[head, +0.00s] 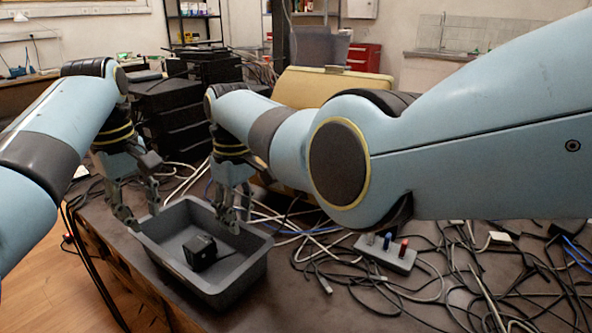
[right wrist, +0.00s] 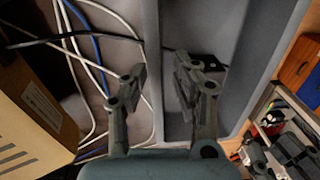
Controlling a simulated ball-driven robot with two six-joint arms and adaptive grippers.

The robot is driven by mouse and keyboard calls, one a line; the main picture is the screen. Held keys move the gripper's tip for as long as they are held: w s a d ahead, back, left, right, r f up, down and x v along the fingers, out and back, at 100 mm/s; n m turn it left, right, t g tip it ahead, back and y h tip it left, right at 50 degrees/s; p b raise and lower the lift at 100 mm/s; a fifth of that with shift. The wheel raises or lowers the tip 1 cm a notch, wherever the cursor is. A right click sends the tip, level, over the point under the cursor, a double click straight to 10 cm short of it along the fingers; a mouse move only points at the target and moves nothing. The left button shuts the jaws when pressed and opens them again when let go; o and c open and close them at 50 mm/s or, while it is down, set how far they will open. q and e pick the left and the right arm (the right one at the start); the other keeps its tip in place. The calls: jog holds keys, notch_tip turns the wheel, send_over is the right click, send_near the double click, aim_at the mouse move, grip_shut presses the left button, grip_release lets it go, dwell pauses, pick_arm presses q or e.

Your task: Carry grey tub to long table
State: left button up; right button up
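The grey tub (head: 254,277) is a rectangular open box standing upright on the dark table near its left edge. A small black box-shaped object (head: 200,252) lies inside it. My left gripper (head: 138,208) is open at the tub's far left corner, its fingers apart near the rim. My right gripper (head: 232,217) is at the tub's far right rim. In the right wrist view my right gripper (right wrist: 158,85) is open, with one finger outside and one inside the tub wall (right wrist: 151,40). I cannot tell whether either gripper touches the tub.
The dark table (head: 285,300) is strewn with loose cables (head: 440,290). A grey block with coloured knobs (head: 385,254) lies right of the tub. Stacked black equipment (head: 180,110) and a tan box (head: 325,88) stand behind. Wooden floor (head: 45,290) is open at the left.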

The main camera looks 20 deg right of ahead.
notch_tip(320, 180, up, 8)
jog(key=shift+w+d+r, duration=0.15)
jog(key=shift+r, duration=0.05)
dwell(0.4)
